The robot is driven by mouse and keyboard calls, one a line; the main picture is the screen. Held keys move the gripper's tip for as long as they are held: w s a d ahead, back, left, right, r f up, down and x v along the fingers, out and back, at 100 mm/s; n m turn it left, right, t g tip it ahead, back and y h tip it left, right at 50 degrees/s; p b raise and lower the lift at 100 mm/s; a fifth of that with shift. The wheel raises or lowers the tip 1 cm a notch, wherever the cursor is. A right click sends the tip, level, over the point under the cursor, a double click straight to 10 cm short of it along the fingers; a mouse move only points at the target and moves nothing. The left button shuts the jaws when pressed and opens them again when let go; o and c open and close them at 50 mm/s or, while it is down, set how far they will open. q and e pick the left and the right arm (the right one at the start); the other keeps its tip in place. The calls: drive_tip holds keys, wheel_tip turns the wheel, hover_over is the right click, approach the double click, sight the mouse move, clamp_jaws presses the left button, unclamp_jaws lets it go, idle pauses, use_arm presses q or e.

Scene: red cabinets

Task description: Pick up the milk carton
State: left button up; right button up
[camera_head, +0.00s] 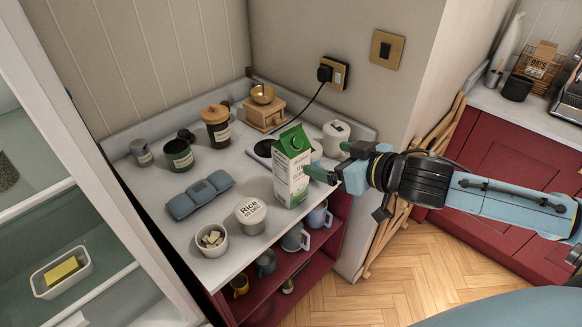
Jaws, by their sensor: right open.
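The milk carton (291,178), white with a green gabled top and a round green cap, stands upright on the light countertop near its right edge. My right gripper (322,173) comes in from the right at about the carton's mid-height. It is open, and its fingertips are right beside the carton's right side. I cannot tell whether they touch it or whether one finger is hidden behind it. My left gripper is not in view.
A rice tub (251,214) and a white bowl (211,240) stand left of the carton. A blue folded item (200,195) lies farther left. A white lidded pot (336,136) is behind the gripper. Mugs sit on the red shelves (318,242) below.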

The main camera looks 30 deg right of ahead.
sight(291, 147)
drive_tip(key=x, duration=0.8)
drive_tip(key=p+x, duration=0.1)
drive_tip(key=x, duration=0.4)
drive_tip(key=shift+w+a+r, duration=0.15)
drive_tip(key=shift+a+r, duration=0.05)
drive_tip(key=shift+a, duration=0.15)
drive_tip(key=c, duration=1.9)
drive_tip(key=shift+r, duration=0.2)
clamp_jaws()
